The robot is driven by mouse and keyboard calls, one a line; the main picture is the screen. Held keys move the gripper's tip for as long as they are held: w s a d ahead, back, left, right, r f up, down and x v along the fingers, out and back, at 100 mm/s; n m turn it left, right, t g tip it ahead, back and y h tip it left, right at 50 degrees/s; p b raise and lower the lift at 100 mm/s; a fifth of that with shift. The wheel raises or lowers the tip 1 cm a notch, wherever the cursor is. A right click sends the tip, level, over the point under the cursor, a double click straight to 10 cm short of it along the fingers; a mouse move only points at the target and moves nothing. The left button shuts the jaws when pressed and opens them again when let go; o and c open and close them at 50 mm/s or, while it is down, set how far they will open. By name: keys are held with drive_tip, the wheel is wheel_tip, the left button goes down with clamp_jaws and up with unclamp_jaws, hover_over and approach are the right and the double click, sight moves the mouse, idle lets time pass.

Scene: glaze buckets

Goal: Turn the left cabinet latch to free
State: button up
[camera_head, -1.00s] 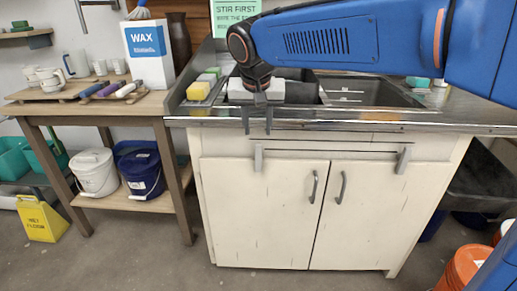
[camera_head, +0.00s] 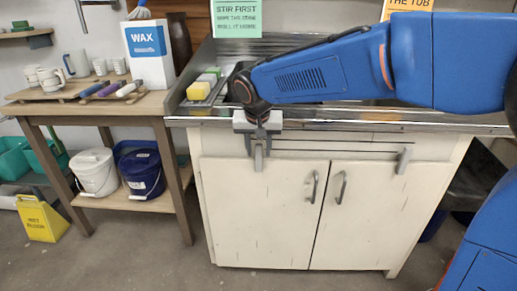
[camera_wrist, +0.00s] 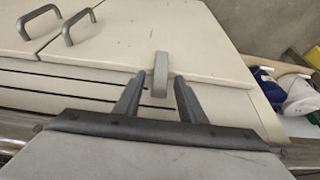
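The left cabinet latch (camera_head: 259,159) is a small grey bar, standing upright at the top edge of the left door (camera_head: 255,215). It also shows in the wrist view (camera_wrist: 160,75). My gripper (camera_head: 259,149) is at the latch from above, pointing down. In the wrist view my gripper (camera_wrist: 158,92) is open, with one finger on each side of the latch and a gap visible on both sides. I cannot tell whether either finger touches it. The right latch (camera_head: 404,160) is a similar grey bar, slightly tilted, above the right door (camera_head: 365,220). Both doors are shut.
Two grey door handles (camera_head: 312,187) (camera_head: 341,187) sit near the middle seam. The metal counter edge (camera_head: 350,122) runs above the cabinet, close to my arm. A wooden table (camera_head: 90,107) with buckets below stands left. The floor before the cabinet is clear.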

drive_tip(key=shift+c, duration=0.6)
clamp_jaws()
drive_tip(key=shift+a, duration=0.1)
drive_tip(key=a+n+h, duration=0.1)
drive_tip(key=h, duration=0.2)
drive_tip(key=a+f+h, duration=0.1)
drive_tip(key=h, duration=0.3)
drive_tip(key=a+f+n+h, duration=0.1)
drive_tip(key=h, duration=0.3)
drive_tip(key=shift+a+f+n+t, duration=0.1)
drive_tip(key=shift+a+n+t, duration=0.2)
